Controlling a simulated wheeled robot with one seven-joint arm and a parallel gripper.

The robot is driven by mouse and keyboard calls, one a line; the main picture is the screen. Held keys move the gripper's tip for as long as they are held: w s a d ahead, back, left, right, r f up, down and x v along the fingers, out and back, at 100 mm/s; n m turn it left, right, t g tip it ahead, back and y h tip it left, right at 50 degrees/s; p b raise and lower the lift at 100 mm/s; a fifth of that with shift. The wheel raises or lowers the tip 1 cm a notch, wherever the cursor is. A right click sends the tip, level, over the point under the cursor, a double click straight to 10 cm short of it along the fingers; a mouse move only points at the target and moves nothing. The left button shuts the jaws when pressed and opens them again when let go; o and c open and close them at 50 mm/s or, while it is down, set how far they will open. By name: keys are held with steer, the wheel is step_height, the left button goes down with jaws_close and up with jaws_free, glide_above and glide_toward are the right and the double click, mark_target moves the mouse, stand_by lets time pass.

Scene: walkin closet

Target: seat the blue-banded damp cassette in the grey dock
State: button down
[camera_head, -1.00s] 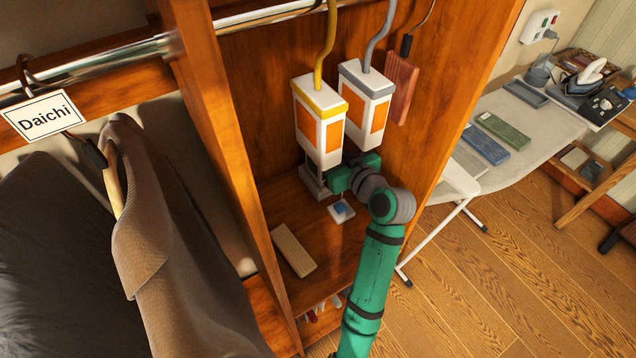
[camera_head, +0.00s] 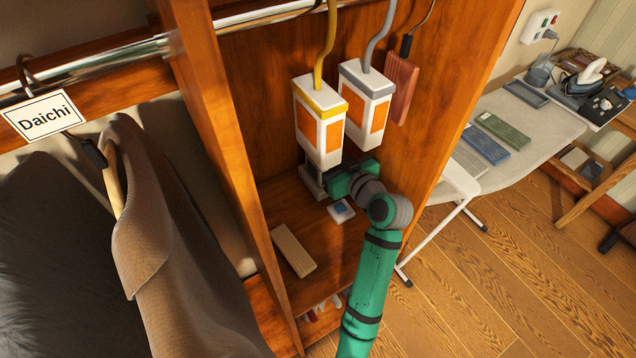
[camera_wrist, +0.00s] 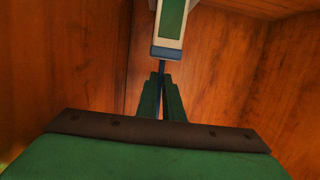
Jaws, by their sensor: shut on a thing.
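In the wrist view, a white cassette with a green panel and a blue-grey band (camera_wrist: 166,53) shows at the top centre. A thin dark stem runs from its banded end to my gripper (camera_wrist: 163,85), whose fingers are shut on it. In the head view my green gripper (camera_head: 346,182) reaches low into the closet bay, and its fingertips are hidden behind the hanging boxes. A grey dock (camera_head: 311,182) shows partly at the back left of the bay floor, beside my gripper. The cassette is hidden in the head view, so I cannot tell whether it touches the dock.
A yellow-banded box (camera_head: 319,130) and a grey-banded box (camera_head: 365,97), both with orange panels, hang just above my gripper. A red block (camera_head: 401,88) hangs at right. A white pad with a blue square (camera_head: 341,210) and a wooden block (camera_head: 294,250) lie on the bay floor.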

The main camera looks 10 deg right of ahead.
steer(key=c, duration=1.8)
jaws_free()
steer(key=v, duration=1)
steer(key=shift+s+d+r, duration=0.1)
steer(key=shift+s, duration=0.25)
